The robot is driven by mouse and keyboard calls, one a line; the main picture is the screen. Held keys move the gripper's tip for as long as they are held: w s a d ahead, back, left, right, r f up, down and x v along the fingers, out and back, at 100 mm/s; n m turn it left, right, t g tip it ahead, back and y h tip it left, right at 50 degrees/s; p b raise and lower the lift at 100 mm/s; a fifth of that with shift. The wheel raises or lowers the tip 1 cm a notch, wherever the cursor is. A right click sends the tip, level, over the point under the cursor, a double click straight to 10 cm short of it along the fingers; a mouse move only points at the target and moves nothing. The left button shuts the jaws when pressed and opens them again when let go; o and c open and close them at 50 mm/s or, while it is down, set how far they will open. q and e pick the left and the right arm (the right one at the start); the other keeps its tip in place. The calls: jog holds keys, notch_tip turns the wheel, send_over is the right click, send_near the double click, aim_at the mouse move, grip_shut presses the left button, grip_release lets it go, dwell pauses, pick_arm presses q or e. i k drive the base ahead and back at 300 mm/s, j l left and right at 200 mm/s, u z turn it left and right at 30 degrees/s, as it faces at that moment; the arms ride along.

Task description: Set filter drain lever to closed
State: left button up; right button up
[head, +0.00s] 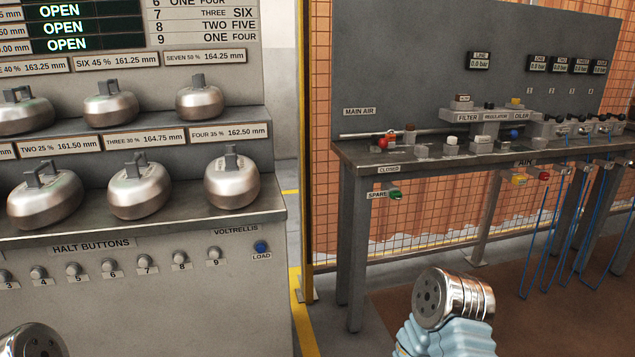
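The block labelled FILTER (467,117) stands on the grey bench at the right, left of the REGULATOR and OILER blocks. Small fittings sit on the bench in front of it, including one with a whitish top (452,140). A drain lever on the filter is too small to make out, so I cannot tell its position. A metal end of my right arm with a light blue sleeve shows at the bottom, right of the middle. Another metal part of mine shows at the bottom left corner. No fingers of either gripper are in view.
The bench (355,163) carries a red knob (383,143) and a blue knob (514,134). Green (395,195) and yellow (519,180) fittings and blue hoses hang below. A grey cabinet (150,290) with metal weights fills the left. A yellow post (306,130) stands between.

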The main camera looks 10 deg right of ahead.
aim_at(513, 134)
jog(key=l+z, duration=0.15)
jog(key=z, duration=0.35)
jog(key=i+z, duration=0.15)
jog(key=z, duration=0.3)
jog(key=i+l+z, duration=0.1)
jog(key=z, duration=0.4)
jog(key=i+l+u, duration=0.15)
jog(key=u, duration=0.2)
jog(key=i+l+u, duration=0.1)
jog(key=l+u, duration=0.25)
jog(key=i+l+u, duration=0.1)
jog(key=u, duration=0.25)
jog(key=l, duration=0.1)
